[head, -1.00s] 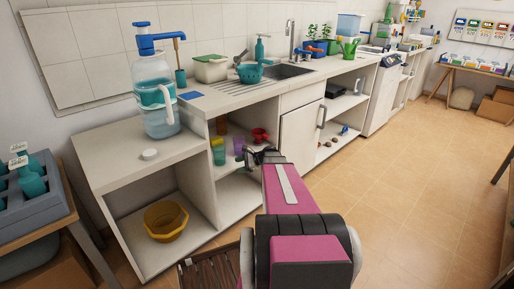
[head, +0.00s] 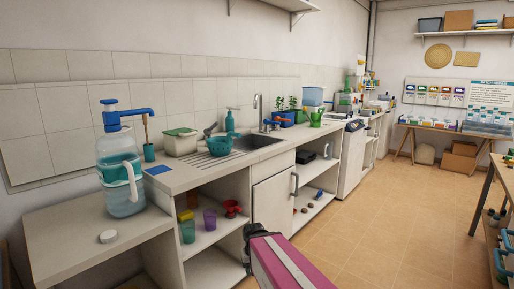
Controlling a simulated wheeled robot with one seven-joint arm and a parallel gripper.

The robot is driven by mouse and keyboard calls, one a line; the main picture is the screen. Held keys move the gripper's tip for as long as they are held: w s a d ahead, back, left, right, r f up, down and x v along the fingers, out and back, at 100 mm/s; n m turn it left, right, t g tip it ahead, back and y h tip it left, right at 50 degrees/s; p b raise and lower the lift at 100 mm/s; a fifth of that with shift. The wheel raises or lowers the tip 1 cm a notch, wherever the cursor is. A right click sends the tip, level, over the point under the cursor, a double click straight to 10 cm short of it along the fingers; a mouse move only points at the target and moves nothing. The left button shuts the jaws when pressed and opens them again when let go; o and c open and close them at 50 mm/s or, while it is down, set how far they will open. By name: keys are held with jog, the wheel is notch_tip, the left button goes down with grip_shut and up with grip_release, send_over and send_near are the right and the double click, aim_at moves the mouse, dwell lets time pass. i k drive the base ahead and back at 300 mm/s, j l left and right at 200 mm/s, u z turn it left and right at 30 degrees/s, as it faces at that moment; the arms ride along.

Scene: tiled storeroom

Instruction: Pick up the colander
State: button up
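The teal colander (head: 219,146) stands on the counter's ribbed draining area, to the left of the sink (head: 262,142). It is bowl-shaped with holes in its side, and a grey utensil shows at its left rim. My gripper (head: 248,232) is dark and small in the head view. It is below counter height in the picture, in front of the open shelves, and well apart from the colander. Its fingers are not clear enough to tell open from shut.
A teal soap bottle (head: 230,122) stands just behind the colander. A lidded white tub (head: 180,142) and a blue sponge or cloth (head: 158,170) are to its left. A large water jug (head: 121,175) stands on the lower left counter. The tiled floor (head: 380,215) at right is clear.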

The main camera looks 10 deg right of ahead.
aim_at(217, 146)
jog(key=i+l+z, duration=0.1)
jog(key=z, duration=0.3)
jog(key=i+l+z, duration=0.1)
jog(key=z, duration=0.35)
jog(key=i+z, duration=0.1)
jog(key=z, duration=0.3)
jog(key=i+l+z, duration=0.15)
jog(key=i, duration=0.45)
jog(key=i+u, duration=0.1)
jog(key=u, duration=0.6)
jog(key=i+l+u, duration=0.1)
jog(key=u, duration=0.25)
